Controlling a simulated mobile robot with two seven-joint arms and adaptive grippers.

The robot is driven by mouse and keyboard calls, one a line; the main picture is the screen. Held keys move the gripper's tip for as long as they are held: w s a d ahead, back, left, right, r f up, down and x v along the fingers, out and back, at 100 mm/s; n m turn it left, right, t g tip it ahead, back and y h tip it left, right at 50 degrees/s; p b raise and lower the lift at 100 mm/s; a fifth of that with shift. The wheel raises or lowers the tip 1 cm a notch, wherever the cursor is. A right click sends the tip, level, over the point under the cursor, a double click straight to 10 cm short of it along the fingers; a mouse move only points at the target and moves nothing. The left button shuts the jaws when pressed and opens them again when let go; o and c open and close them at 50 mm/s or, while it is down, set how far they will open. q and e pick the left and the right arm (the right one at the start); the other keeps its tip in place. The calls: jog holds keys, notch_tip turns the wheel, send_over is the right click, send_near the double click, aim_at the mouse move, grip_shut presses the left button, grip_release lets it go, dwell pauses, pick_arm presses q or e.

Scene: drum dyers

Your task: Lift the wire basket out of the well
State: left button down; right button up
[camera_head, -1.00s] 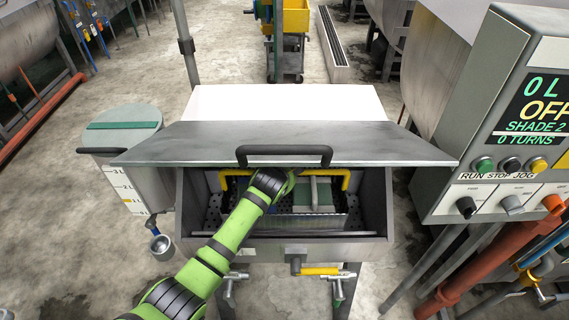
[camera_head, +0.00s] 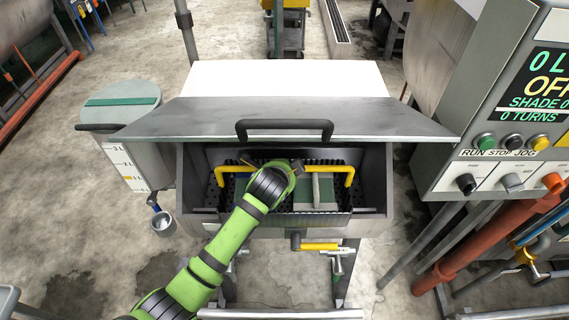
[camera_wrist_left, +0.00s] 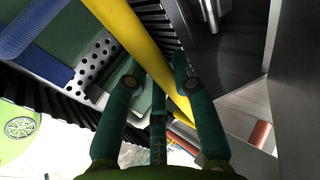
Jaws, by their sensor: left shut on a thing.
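The wire basket (camera_head: 345,208) is a dark mesh basket with a yellow handle (camera_head: 349,174) across it. It is inside the grey metal well (camera_head: 374,190), under the raised lid (camera_head: 385,122), with its black rim standing high in the opening. Green and grey-white pieces (camera_head: 325,192) lie in the basket. My left arm reaches in from the front left and covers the basket's left part. In the left wrist view, my left gripper (camera_wrist_left: 155,88) is shut on the yellow handle (camera_wrist_left: 135,35), which passes diagonally between the fingers. My right gripper is in neither view.
The lid's black handle (camera_head: 284,128) overhangs the well close to my left wrist. A control panel (camera_head: 503,150) and red pipes (camera_head: 478,245) stand at the right. A metal drum (camera_head: 122,125) stands at the left. A yellow-handled valve (camera_head: 318,246) is below the well's front.

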pick_arm(q)
jog(key=s, duration=1.6)
jog(key=shift+s+r, duration=0.2)
jog(key=shift+s, duration=0.15)
dwell(0.7)
